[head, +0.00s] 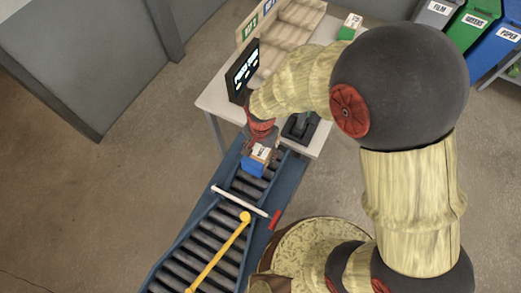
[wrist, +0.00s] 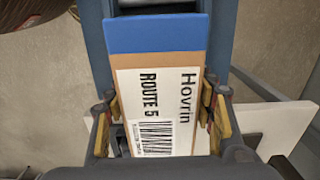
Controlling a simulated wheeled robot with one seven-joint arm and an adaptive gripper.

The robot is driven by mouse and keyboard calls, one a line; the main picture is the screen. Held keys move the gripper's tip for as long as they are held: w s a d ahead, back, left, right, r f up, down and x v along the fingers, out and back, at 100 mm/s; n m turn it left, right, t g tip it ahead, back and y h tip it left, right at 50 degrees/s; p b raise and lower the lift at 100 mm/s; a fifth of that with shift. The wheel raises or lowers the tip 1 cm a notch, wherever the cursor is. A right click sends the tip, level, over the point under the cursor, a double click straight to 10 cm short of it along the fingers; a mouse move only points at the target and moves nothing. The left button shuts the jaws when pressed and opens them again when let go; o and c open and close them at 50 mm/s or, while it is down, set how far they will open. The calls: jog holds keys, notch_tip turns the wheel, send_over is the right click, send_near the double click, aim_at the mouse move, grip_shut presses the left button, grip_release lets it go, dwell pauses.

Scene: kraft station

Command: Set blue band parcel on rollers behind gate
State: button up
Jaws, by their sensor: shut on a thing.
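The blue band parcel (head: 253,165) is a brown box with a blue end and a white label. In the wrist view the parcel (wrist: 155,65) shows its label "Hovrin ROUTE 5" with a barcode. My gripper (wrist: 160,103) is shut on it, one finger on each side. In the head view my gripper (head: 259,146) is over the far end of the roller conveyor (head: 208,238). The parcel is over the rollers, beyond the white gate bar (head: 240,200) with its red end. I cannot tell whether it touches the rollers.
A yellow bar (head: 219,252) runs along the near rollers. A white table (head: 222,104) with a dark screen (head: 243,70) and a black stand (head: 299,128) is close to the conveyor's far end. Sorting bins (head: 468,28) stand at the back right.

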jog(key=shift+w+f+b, duration=0.15)
jog(key=shift+f+b, duration=1.6)
jog(key=shift+f, duration=0.75)
jog(key=o, duration=1.5)
jog(key=shift+o, duration=0.2)
notch_tip(320, 180, up, 12)
